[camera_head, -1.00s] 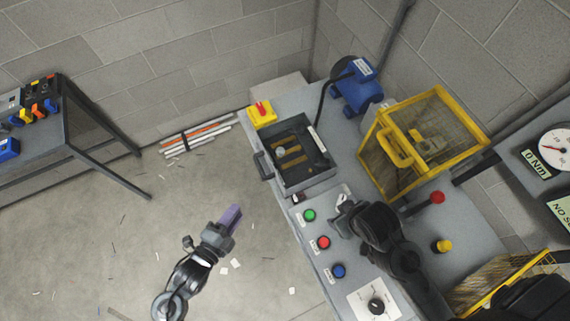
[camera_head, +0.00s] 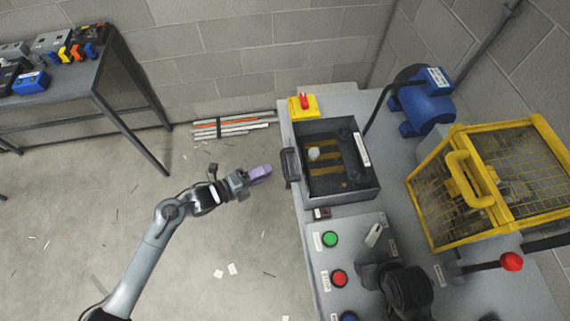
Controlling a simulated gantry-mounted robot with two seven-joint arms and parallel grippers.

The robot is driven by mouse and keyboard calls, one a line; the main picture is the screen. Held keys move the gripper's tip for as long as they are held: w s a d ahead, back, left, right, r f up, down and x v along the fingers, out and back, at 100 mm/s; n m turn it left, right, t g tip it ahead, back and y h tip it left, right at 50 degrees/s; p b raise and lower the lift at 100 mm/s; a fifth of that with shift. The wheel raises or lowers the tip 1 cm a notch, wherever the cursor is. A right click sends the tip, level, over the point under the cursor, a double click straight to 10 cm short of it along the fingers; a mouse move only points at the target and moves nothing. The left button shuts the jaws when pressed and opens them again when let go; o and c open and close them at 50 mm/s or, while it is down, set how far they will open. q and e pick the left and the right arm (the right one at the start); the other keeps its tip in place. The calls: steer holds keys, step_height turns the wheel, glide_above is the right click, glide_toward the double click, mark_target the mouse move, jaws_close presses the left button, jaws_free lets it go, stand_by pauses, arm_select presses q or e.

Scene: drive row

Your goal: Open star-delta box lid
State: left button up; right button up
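The star-delta box (camera_head: 368,193) is a dark grey box on the bench, with brass-coloured bars and a pale round part visible in its top. A dark handle (camera_head: 290,164) sticks out on its left side. I cannot tell whether a clear lid covers the top. My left gripper (camera_head: 262,175) is just left of the handle, apart from it, over the floor. A purple block-like piece shows at its tip; I cannot tell whether it is held or part of the fingers. My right gripper (camera_head: 366,273) is low over the button panel, its fingers hard to make out.
A yellow emergency stop (camera_head: 303,106) stands behind the box. A blue motor (camera_head: 425,105) and a yellow cage (camera_head: 490,185) are to the right. Green (camera_head: 330,239) and red (camera_head: 339,279) buttons and a pale selector (camera_head: 374,236) are in front. Floor left of the bench is open.

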mark_target(285, 162)
arm_select(q)
steer(key=x, duration=0.8)
steer(key=shift+w+d+b, duration=0.1)
steer(key=shift+b, duration=0.3)
jaws_close()
